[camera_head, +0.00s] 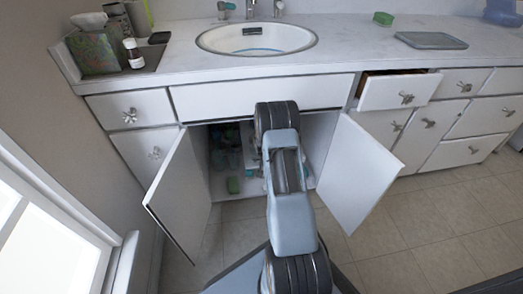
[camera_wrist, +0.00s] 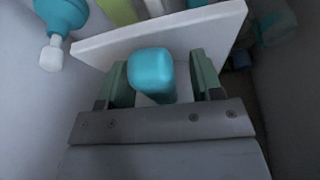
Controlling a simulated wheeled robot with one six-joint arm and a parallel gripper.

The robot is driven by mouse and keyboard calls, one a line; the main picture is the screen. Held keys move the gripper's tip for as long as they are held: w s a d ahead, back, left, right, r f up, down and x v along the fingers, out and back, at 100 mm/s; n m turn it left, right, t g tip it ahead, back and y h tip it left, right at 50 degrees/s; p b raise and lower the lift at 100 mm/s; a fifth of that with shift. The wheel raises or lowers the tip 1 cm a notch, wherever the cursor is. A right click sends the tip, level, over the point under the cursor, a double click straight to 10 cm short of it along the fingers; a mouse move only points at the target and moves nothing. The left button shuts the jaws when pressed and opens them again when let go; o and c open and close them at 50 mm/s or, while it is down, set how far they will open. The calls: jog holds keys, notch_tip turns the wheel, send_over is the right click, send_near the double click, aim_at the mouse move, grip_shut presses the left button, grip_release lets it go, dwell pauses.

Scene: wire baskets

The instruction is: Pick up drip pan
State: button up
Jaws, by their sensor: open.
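No thing can be told for certain as the drip pan. In the wrist view, a white flat slab-like thing (camera_wrist: 205,27) that may be the pan lies slightly tilted across the top, beyond my gripper (camera_wrist: 159,75). My gripper's green-grey fingers are apart. A rounded teal block-like thing (camera_wrist: 151,68) shows between them, in front of the slab; whether the fingers touch it cannot be told. In the head view my arm reaches into the open cabinet under the sink, and the gripper is hidden there. A grey shallow tray (camera_head: 431,40) lies on the counter at right.
Open cabinet doors stand at left (camera_head: 181,198) and right (camera_head: 357,172) of my arm. Small green items (camera_head: 233,185) sit on the cabinet floor. A teal bottle (camera_wrist: 62,14) is at upper left in the wrist view. A drawer (camera_head: 399,92) stands partly open.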

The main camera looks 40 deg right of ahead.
jog(key=shift+c, duration=0.3)
grip_shut()
dwell(0.4)
